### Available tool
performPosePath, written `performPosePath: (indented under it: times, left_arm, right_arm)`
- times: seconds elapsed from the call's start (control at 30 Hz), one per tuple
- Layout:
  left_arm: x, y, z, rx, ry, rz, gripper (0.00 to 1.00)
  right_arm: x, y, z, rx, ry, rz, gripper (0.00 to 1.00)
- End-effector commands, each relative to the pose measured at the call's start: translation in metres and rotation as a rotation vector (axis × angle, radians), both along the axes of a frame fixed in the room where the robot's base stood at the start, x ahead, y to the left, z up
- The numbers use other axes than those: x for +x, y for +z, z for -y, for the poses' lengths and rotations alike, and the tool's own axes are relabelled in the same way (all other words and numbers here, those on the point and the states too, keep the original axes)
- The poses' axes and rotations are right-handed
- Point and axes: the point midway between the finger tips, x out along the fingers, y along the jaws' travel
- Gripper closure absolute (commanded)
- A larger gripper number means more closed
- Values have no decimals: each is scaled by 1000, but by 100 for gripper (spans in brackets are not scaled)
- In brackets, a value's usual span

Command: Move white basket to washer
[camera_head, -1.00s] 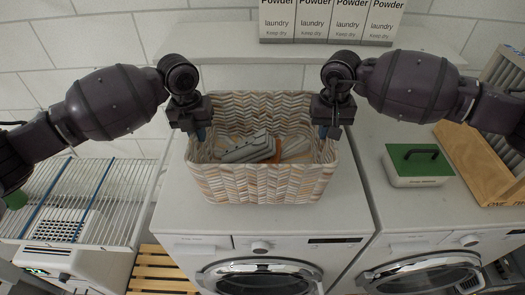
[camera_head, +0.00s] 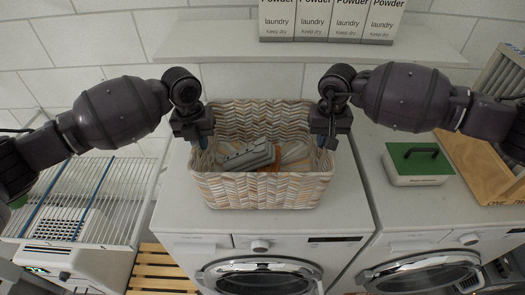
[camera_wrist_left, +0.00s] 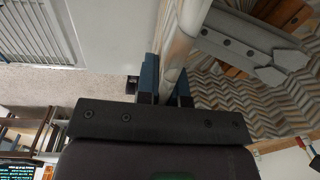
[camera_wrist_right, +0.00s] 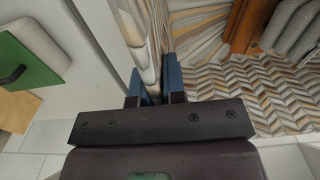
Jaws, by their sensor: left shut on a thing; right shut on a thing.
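The white basket (camera_head: 262,190), with a beige and grey herringbone pattern, is upright at the top of the left washer (camera_head: 180,195). A grey object (camera_head: 247,156) and an orange-brown thing lie inside it. My left gripper (camera_head: 201,140) is shut on the basket's left wall; the left wrist view shows the wall between its fingers (camera_wrist_left: 165,85). My right gripper (camera_head: 324,138) is shut on the basket's right wall, which runs between its fingers in the right wrist view (camera_wrist_right: 153,85). I cannot tell whether the basket's bottom touches the washer.
A second machine (camera_head: 400,215) stands at the right with a green-lidded box (camera_head: 418,163) and a wooden board (camera_head: 480,165) on it. A wire rack (camera_head: 75,200) is at the left. A shelf (camera_head: 230,48) with powder boxes (camera_head: 328,20) runs behind.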

Motion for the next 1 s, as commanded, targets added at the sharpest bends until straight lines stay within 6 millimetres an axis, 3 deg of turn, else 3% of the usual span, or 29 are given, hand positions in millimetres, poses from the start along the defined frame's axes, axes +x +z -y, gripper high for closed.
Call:
performPosePath:
  times: [0.23,0.27,0.4,1.0]
  left_arm:
    - [1,-9,1,-2,-2,3,100]
    - [1,-10,1,-2,-2,2,89]
    - [0,-10,1,-1,-2,1,67]
    - [1,-3,0,-1,-1,2,66]
  right_arm:
    - [0,-11,0,-2,1,-1,100]
    - [0,-11,0,-2,1,-1,86]
    - [0,-11,0,-2,1,-1,64]
    - [0,-10,0,0,0,0,63]
